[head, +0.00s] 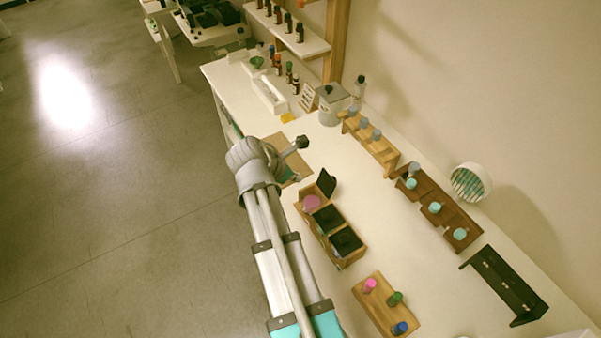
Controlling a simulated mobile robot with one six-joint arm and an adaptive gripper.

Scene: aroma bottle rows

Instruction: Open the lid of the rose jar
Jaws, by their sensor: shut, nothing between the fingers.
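A wooden box (336,262) with a row of three compartments stands on the white counter. The black lid (326,182) at its far end is tilted up, open, and a round pink top (311,203), likely the rose jar, shows beside it. The middle black lid (327,218) and the near black lid (346,241) lie flat over their compartments. My gripper (304,142) is shut and empty, beyond the far end of the box and apart from the raised lid. Its fingertips are small in this view.
A wooden board (374,310) with pink, green and blue-capped pegs or bottles lies in front. A grey canister (332,105) stands farther back.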

